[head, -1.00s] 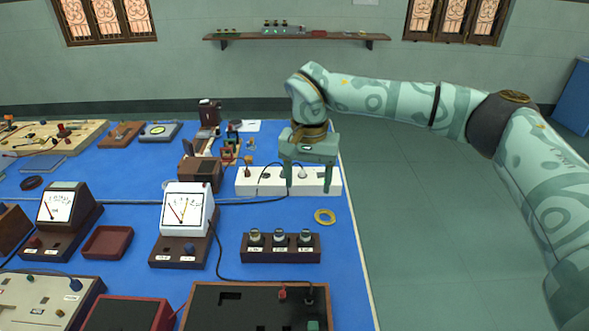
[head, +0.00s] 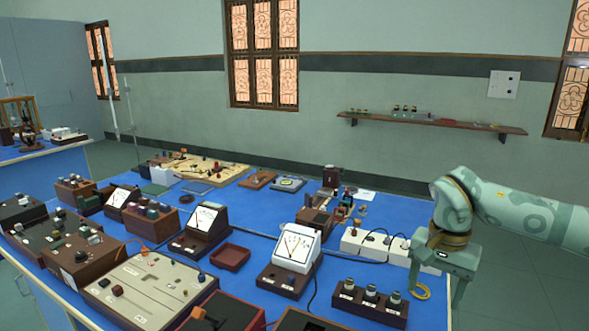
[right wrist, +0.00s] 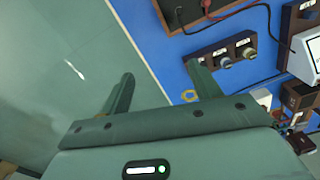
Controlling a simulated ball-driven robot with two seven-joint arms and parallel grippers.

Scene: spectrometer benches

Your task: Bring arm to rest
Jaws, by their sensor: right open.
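My right gripper (head: 436,284) hangs at the right edge of the blue bench in the head view, with its fingers pointing down. It is open and holds nothing. The right wrist view also shows its two spread fingers (right wrist: 160,92), with the bench edge and the floor beyond them. My right arm (head: 530,215) reaches in from the right. My left gripper is not in view.
The blue bench (head: 275,215) is crowded with meters, boxes and wires. A white power strip (head: 365,244) and a dark block with several terminals (head: 370,301) stand near the gripper. Open floor (head: 520,285) lies right of the bench. A shelf (head: 430,121) hangs on the wall.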

